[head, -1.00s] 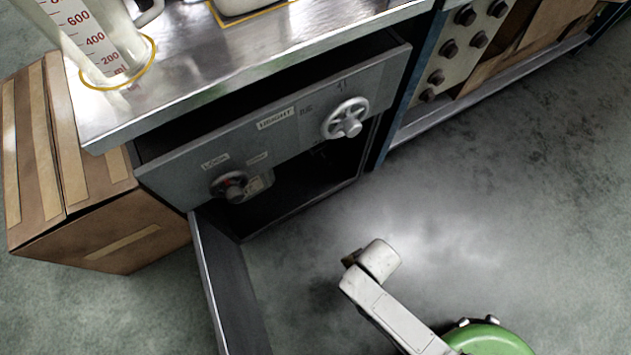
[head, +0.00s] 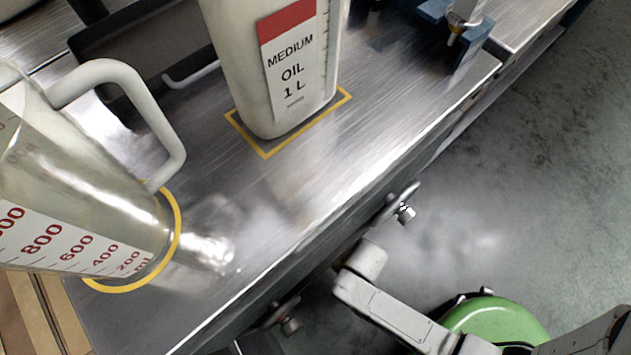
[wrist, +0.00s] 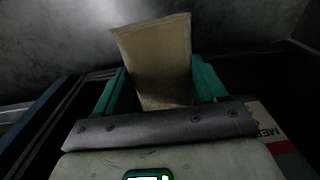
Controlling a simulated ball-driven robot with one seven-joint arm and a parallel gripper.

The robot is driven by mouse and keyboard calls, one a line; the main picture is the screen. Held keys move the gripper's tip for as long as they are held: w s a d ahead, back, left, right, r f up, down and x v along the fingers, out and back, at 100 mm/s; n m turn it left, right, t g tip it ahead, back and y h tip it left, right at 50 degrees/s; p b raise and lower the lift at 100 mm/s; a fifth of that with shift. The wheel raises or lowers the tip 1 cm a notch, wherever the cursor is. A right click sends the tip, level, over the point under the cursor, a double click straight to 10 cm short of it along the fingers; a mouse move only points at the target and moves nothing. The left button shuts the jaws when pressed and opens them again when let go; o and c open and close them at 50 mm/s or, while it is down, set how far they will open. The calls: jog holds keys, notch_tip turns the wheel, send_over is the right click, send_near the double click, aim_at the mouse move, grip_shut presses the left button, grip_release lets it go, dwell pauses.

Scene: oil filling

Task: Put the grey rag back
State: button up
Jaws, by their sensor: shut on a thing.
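In the wrist view, my gripper (wrist: 158,88) is shut on a rag (wrist: 155,50), which stands up between the two green fingers. The rag looks dull grey-tan in the dim light, with a flared top edge. Its lower end is hidden behind the gripper's body. In the head view, part of my arm shows at the bench's front edge, but the gripper and rag are out of sight there.
A clear measuring jug (head: 105,215) and a white medium oil bottle (head: 285,85) stand on the metal bench (head: 330,185) at yellow outlines. Handwheels (head: 405,205) project from its front. A label (wrist: 268,128) shows beside the gripper.

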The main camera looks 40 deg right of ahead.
jog(key=w+f+b, duration=0.2)
jog(key=w+f, duration=0.1)
jog(key=w, duration=0.1)
jog(key=w+f+b, duration=0.3)
jog(key=w, duration=0.1)
jog(key=w+d+f+b, duration=0.1)
jog(key=w+f+b, duration=0.2)
jog(key=w, duration=0.2)
jog(key=shift+w, duration=0.1)
jog(key=shift+w+f+b, duration=0.2)
jog(key=shift+f+b, duration=0.5)
jog(key=shift+f, duration=0.3)
jog(key=shift+w+f+b, duration=0.2)
jog(key=shift+f+b, duration=0.5)
jog(key=shift+f, duration=0.25)
jog(key=shift+f, duration=0.15)
jog(key=o, duration=0.9)
jog(key=shift+o, duration=0.2)
notch_tip(320, 180, up, 12)
jog(key=p, duration=0.7)
jog(key=shift+r, duration=0.2)
